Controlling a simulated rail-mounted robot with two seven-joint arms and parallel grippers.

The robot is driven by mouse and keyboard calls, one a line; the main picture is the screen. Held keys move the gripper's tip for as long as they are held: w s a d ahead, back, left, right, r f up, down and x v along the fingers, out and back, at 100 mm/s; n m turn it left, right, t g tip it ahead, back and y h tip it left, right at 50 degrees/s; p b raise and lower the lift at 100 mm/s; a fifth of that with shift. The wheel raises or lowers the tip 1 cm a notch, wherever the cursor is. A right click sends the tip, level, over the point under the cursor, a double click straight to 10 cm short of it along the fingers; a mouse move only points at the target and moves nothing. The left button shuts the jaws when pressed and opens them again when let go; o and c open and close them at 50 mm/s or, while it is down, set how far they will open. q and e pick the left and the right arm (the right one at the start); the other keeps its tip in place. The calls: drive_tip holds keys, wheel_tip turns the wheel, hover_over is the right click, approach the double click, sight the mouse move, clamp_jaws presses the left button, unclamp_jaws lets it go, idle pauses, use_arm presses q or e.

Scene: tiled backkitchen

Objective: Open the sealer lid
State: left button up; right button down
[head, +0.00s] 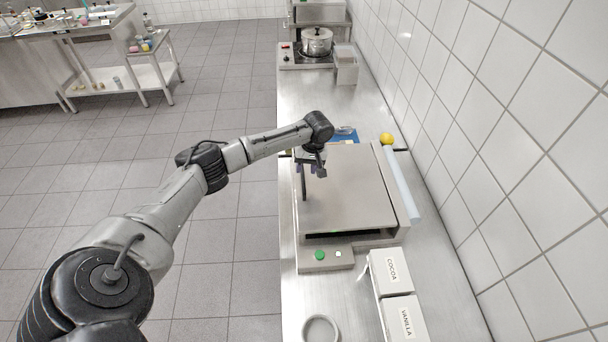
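The sealer (326,260) is a pale metal machine on the steel counter, right of centre. Its flat grey lid (350,195) lies over the body, with a dark gap showing under its near edge. A green button and a small light square sit on the near panel. My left gripper (309,182) points down at the lid's left edge, toward its far end. A dark upright bar shows there; I cannot tell whether it is a finger or a handle. Contact and finger opening are unclear. My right gripper is out of view.
White COCOA (390,271) and VANILLA (403,319) boxes and a round grey dish (321,329) stand on the near counter. A yellow ball-like item (386,139) lies behind the sealer. A pot (317,41) sits on a far hob. The tiled wall borders the right side.

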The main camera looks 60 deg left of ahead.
sight(303, 177)
use_arm(q)
drive_tip(key=shift+s+a+f, duration=0.1)
drive_tip(key=shift+s+f, duration=0.1)
drive_tip(key=shift+f, duration=0.75)
drive_tip(key=shift+s+a+f, duration=0.1)
drive_tip(key=shift+s+f, duration=0.05)
drive_tip(key=shift+f, duration=0.8)
clamp_jaws()
